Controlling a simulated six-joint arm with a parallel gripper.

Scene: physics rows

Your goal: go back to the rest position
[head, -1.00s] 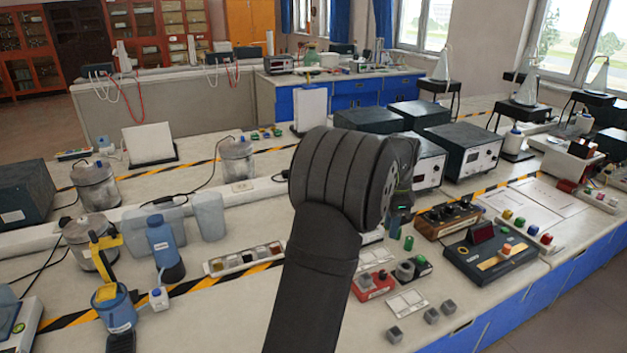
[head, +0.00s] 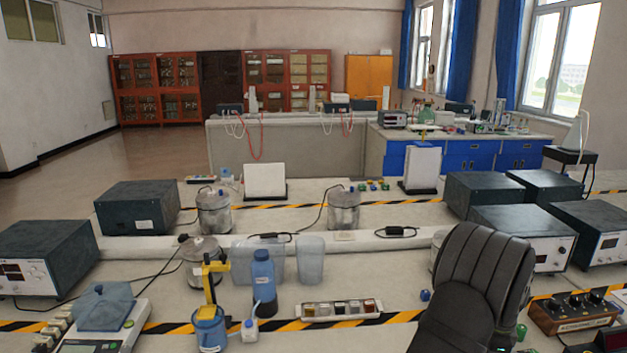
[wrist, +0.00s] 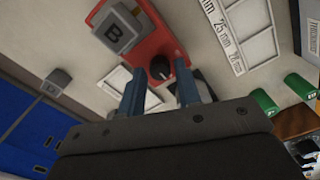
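My gripper (wrist: 160,72) shows in the wrist view with its two blue fingers apart and nothing held between them. It hangs over the bench, above a red base (wrist: 147,40) that carries a grey block marked B (wrist: 119,28) and a black knob (wrist: 159,68). The knob appears between the fingers in the picture; I cannot tell how far below them it is. In the head view my dark arm fills the lower right, and the gripper is hidden behind it or out of frame.
Green cylinders (wrist: 257,103) and a labelled white plate (wrist: 237,37) lie near the gripper. A sample tray (head: 341,310), a blue bottle (head: 263,280) and a yellow-and-blue device (head: 209,318) stand left of my arm. Instrument boxes (head: 523,236) stand behind it.

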